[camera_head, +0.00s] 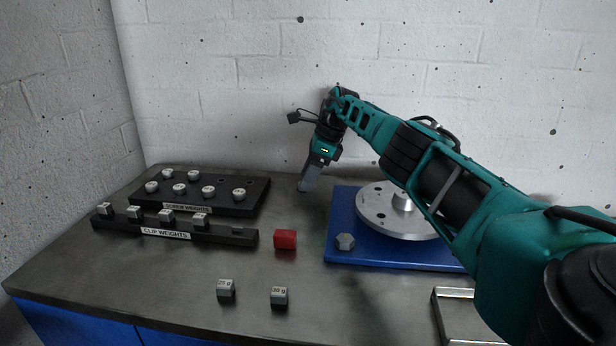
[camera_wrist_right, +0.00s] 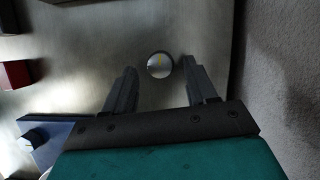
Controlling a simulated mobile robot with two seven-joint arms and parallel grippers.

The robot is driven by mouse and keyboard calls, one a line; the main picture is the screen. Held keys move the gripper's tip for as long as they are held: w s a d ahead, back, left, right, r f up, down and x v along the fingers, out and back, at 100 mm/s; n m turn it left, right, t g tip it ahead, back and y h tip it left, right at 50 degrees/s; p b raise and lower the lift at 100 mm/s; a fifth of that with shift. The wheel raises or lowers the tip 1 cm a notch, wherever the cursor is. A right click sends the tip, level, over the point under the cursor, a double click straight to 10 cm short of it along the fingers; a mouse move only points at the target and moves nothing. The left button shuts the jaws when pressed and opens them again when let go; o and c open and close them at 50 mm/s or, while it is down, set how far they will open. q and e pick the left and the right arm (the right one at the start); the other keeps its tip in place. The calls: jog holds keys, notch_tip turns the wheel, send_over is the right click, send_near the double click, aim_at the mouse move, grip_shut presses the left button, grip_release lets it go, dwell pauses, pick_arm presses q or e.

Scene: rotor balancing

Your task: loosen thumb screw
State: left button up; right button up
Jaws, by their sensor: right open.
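My right gripper (camera_head: 306,186) points down at the back of the table, left of the blue base. It is open in the right wrist view (camera_wrist_right: 160,72), its two dark fingers apart. A small round silver piece (camera_wrist_right: 160,65) shows between and beyond the fingertips, not held; I cannot tell whether it is a thumb screw. The silver rotor disc (camera_head: 375,212) with its hub lies on the blue base (camera_head: 350,257), partly hidden by my right arm. A grey faceted knob (camera_head: 345,242) sits at the base's front left, also in the wrist view (camera_wrist_right: 33,137). My left gripper is not in view.
A black screw weights rack (camera_head: 250,205) holds several round weights and has an empty spot. A clip weights rack (camera_head: 240,238) stands before it. A red block (camera_head: 285,239), two marked grey weights (camera_head: 226,289) and a metal tray (camera_head: 437,305) are nearby. The walls are close behind.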

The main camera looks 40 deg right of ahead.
pick_arm(q)
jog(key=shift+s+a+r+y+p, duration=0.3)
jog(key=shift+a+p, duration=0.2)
jog(key=shift+p, duration=0.55)
pick_arm(e)
jog(key=v, duration=1.2)
jog(key=shift+s, duration=0.1)
jog(key=a+m+h, duration=0.6)
jog(key=a+m, duration=0.2)
jog(key=m, duration=1)
jog(key=b+x, duration=0.1)
jog(key=x, duration=1.1)
jog(key=shift+w+d+f, duration=0.1)
jog(key=shift+w+f, duration=0.15)
jog(key=shift+f, duration=0.1)
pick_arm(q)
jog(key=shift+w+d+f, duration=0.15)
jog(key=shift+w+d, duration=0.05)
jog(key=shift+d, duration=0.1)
